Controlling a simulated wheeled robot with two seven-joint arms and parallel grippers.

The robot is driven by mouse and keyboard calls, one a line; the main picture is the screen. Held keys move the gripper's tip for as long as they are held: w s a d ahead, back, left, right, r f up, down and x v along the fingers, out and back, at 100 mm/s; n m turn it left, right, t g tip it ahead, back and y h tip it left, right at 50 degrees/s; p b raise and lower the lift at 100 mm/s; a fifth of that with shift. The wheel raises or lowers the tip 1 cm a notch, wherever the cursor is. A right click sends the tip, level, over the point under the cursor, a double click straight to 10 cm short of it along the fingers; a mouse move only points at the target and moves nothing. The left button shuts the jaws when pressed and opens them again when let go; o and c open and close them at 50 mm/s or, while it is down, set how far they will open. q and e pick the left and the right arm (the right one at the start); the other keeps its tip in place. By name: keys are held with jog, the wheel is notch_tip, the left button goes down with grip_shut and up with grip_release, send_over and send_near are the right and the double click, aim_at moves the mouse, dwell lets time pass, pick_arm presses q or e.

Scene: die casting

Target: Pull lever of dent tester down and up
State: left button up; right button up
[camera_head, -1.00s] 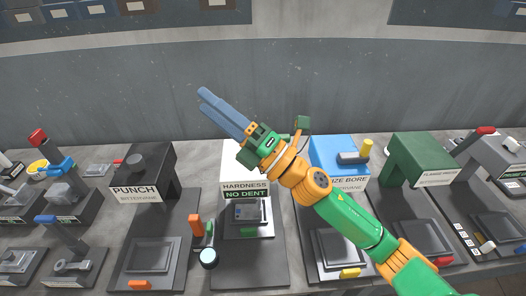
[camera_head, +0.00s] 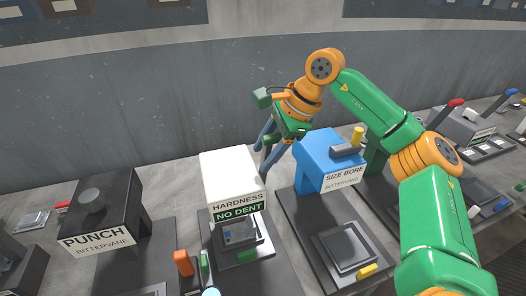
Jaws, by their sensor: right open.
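The dent tester is the white machine (camera_head: 231,176) labelled HARDNESS, with a green NO DENT sign (camera_head: 238,211) on its front. A small grey part (camera_head: 240,232) sits in the bay under the sign. An orange upright handle (camera_head: 183,262) stands at the tester's left side, with a small green piece beside it; I cannot tell whether this is the tester's lever. My right gripper (camera_head: 267,160) is open and empty, its blue-grey fingers pointing down by the tester's right rear edge, partly overlapping it in the view. My left gripper is not in view.
A blue SIZE BORE machine (camera_head: 331,158) stands close to the right of my right gripper. A black PUNCH machine (camera_head: 99,207) stands at the left. The grey wall (camera_head: 130,110) rises behind the bench. Bare bench shows between the punch and the tester.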

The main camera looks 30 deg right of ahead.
jog(key=shift+w+a+f, duration=0.1)
jog(key=shift+f, duration=0.05)
grip_shut()
dwell(1.4)
